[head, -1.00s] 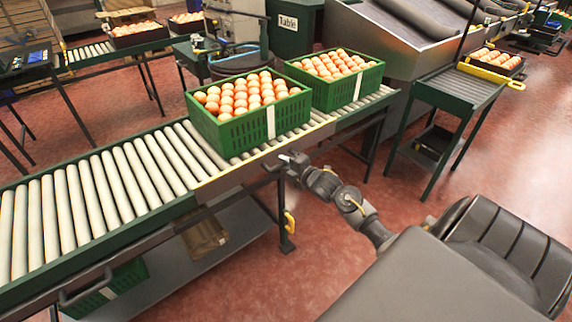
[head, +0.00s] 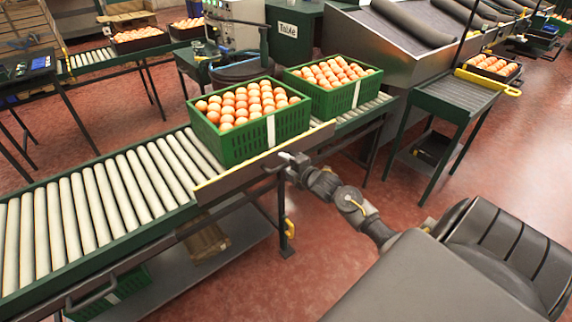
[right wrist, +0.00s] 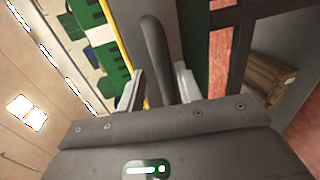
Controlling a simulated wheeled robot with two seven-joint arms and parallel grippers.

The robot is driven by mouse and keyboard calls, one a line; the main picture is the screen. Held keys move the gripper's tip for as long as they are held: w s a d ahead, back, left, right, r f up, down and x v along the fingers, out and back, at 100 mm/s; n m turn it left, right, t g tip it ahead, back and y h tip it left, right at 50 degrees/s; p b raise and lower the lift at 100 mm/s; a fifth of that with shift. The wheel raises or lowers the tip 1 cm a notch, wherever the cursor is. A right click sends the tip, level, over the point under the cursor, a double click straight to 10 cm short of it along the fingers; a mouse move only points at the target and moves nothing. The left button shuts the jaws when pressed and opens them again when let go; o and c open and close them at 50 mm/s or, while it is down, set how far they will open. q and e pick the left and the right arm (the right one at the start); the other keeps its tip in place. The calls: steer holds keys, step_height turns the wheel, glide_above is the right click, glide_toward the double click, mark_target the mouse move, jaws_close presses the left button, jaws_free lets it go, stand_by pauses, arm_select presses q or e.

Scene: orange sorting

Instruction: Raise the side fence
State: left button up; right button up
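The side fence (head: 230,178) is a grey panel with a yellow top edge on the near side of the roller conveyor (head: 100,200). My right gripper (head: 288,160) is at the fence's dark handle. In the right wrist view, its two pale fingers (right wrist: 160,90) lie on either side of the handle bar (right wrist: 154,50) and appear closed on it. My left gripper is not in view.
A second green crate (head: 342,97) of oranges stands behind the first. A small roller table (head: 455,95) stands at right. The red floor between is clear.

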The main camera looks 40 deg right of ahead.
steer(key=shift+f, duration=0.1)
